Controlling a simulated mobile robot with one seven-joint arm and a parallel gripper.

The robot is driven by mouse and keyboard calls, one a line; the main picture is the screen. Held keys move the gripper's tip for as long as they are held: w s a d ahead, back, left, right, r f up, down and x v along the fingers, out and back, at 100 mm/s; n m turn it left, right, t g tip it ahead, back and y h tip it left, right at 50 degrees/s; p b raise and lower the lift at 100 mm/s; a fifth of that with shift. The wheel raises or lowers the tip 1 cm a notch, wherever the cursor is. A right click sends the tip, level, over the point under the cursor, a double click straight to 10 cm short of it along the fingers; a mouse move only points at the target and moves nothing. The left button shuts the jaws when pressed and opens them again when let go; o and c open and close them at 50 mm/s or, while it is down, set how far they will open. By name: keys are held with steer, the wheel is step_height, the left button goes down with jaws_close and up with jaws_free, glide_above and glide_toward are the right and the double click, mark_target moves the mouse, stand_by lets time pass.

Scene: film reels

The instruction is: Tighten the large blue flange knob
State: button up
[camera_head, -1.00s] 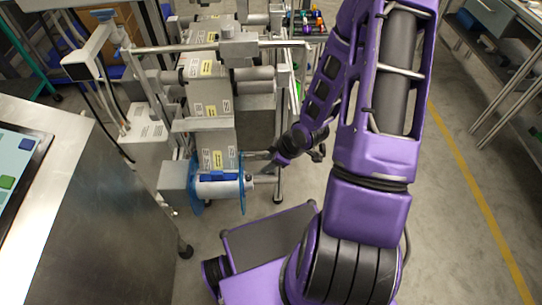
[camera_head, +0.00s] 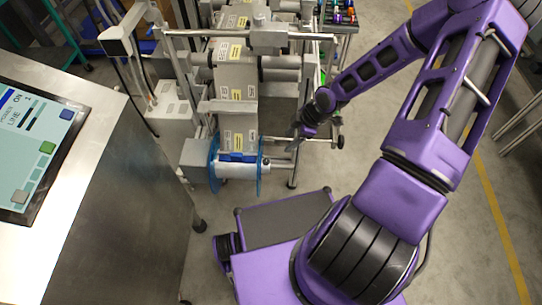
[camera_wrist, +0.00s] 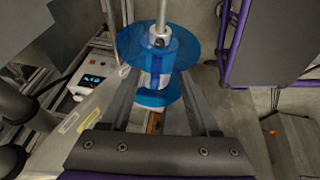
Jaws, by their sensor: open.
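A reel with two blue flange discs (camera_head: 260,171) sits on a horizontal spindle low on the machine, with white film and a blue band between the discs. In the wrist view the blue flange (camera_wrist: 186,45) is seen nearly along the spindle, with a metal collar or knob (camera_wrist: 158,33) at its centre and a rod passing through. I cannot tell which part is the flange knob itself. My gripper (camera_head: 295,140) is to the right of the reel, apart from it. In the wrist view its two fingers (camera_wrist: 158,88) are spread, with nothing visibly held between them.
A steel cabinet with a touch screen (camera_head: 32,145) stands at the left. The machine's upper rollers and metal bar (camera_head: 268,38) rise behind the reel. A rack with coloured items (camera_head: 340,15) is at the back.

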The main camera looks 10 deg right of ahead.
mark_target(267, 161)
steer(key=b+x, duration=0.5)
steer(key=x, duration=1.2)
steer(key=shift+w+f, duration=0.1)
steer(key=shift+f, duration=0.1)
jaws_close()
